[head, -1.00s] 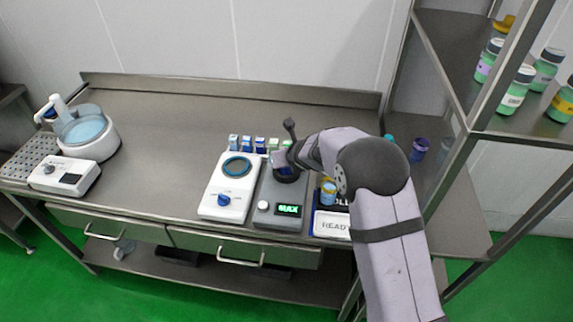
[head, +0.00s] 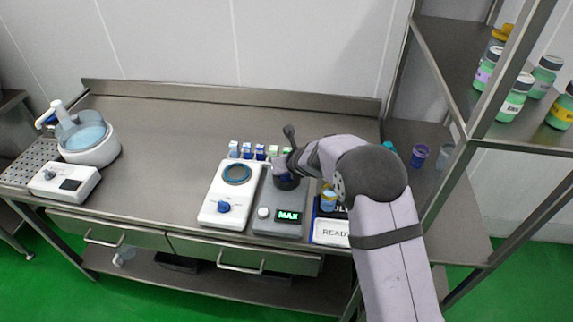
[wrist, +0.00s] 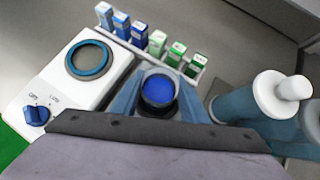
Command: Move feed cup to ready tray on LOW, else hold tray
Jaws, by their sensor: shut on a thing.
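The feed cup, dark-rimmed and blue inside, shows between my jaws in the wrist view (wrist: 158,92). My gripper (head: 283,167) is shut on it at the dark round seat of the grey unit (head: 267,226); I cannot tell whether the cup touches the seat. The unit's display (head: 289,216) reads MAX in green. The ready tray (head: 332,232), with a white READY label, lies to its right. The dark hold tray (head: 342,211) is behind that label, partly hidden by my arm. A yellow and blue container (head: 328,197) stands there.
A white dial unit (head: 224,213) with a blue ring (head: 237,173) is left of the grey unit. Several small cartons (head: 247,151) stand behind. A white-topped bottle (wrist: 280,95) is right of my jaws. The left middle of the table (head: 165,145) is clear.

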